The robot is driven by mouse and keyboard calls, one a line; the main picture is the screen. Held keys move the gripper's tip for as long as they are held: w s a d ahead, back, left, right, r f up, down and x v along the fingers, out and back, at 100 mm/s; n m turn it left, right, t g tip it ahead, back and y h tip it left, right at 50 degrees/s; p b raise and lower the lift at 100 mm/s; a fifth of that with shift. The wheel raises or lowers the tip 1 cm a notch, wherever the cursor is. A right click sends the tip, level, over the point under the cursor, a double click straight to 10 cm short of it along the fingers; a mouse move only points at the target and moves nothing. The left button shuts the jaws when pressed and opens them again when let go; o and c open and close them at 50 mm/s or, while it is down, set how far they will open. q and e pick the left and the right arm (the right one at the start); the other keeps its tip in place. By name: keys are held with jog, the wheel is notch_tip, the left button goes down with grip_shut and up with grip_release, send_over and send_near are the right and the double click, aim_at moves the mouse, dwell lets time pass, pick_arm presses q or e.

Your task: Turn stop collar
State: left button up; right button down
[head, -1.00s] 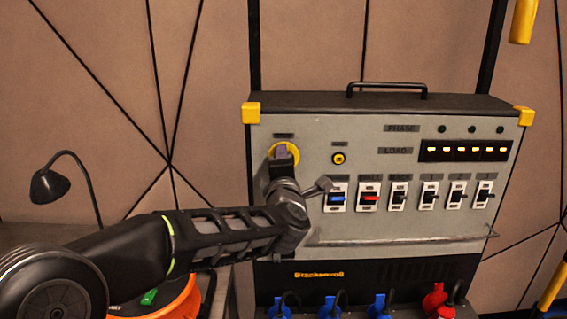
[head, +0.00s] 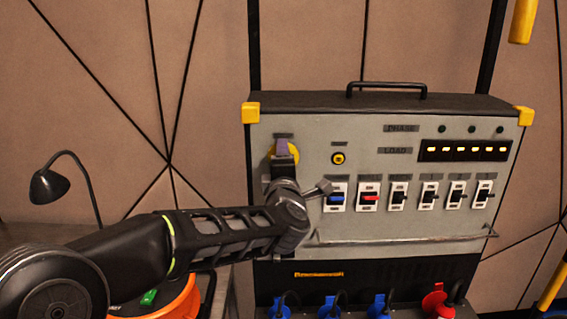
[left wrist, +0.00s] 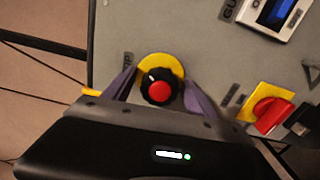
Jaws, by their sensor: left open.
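The collar is a black ribbed knob with a red centre (left wrist: 160,88) on a round yellow plate (left wrist: 163,62) in the left wrist view. My left gripper (left wrist: 159,82) is open, with one purple finger on each side of the knob. Whether the fingers touch it I cannot tell. In the head view my left gripper (head: 282,148) is in front of the yellow plate (head: 294,153) at the panel's upper left and hides the knob. My right gripper is not in view.
The grey panel (head: 370,215) carries a row of switches to the right of my wrist and a rail (head: 400,239) below them. A red handle on a yellow square (left wrist: 268,112) is right of the gripper in the wrist view. A small yellow-ringed button (head: 338,158) is nearby.

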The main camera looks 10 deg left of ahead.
pick_arm(q)
jog(key=shift+s+d, duration=0.15)
jog(key=shift+s, duration=0.3)
jog(key=b+v, duration=0.1)
jog(key=v, duration=0.6)
jog(key=shift+b, duration=0.4)
